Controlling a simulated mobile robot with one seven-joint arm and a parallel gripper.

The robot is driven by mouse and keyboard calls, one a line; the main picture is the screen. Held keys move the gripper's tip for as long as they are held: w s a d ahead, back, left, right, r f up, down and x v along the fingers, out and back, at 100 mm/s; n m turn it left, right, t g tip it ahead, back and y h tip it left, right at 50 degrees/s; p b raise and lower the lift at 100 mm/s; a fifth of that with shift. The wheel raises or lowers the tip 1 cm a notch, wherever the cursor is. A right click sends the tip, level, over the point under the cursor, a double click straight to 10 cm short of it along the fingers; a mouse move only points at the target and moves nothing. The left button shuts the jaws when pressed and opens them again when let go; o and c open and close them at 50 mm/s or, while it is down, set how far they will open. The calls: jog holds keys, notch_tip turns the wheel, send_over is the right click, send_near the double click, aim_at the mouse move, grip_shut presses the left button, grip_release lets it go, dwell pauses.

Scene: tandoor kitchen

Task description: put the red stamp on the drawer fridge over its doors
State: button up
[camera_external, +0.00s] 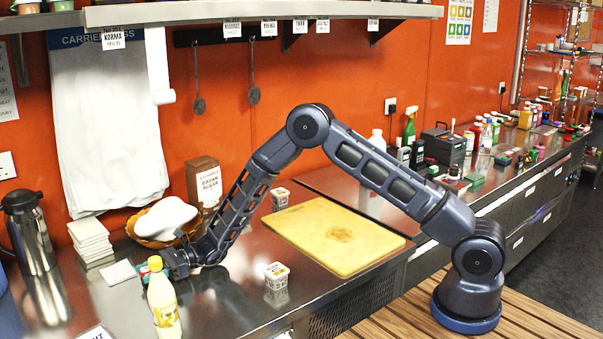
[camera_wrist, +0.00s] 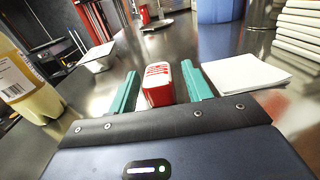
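The red stamp (camera_wrist: 159,84), a small red block with a white marking, stands on the steel worktop in the wrist view. My gripper (camera_wrist: 160,88) has its two teal fingers on either side of it, with narrow gaps showing between fingers and stamp. In the external view my gripper (camera_external: 158,266) is low over the worktop at the left, and the stamp cannot be made out there. The steel worktop (camera_external: 235,305) runs along the wall, with a grille in its front. A steel unit with drawer fronts (camera_external: 535,205) stands further right. I cannot tell which is the drawer fridge.
A yellow bottle (camera_external: 162,305) stands close in front of my gripper. White tiles or napkins (camera_external: 90,240), a steel flask (camera_external: 30,235) and a bowl (camera_external: 150,240) crowd the left. A small tub (camera_external: 277,275) and a yellow board (camera_external: 335,237) lie to the right.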

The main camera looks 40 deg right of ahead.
jog(key=shift+r, duration=0.2)
jog(key=d, duration=1.2)
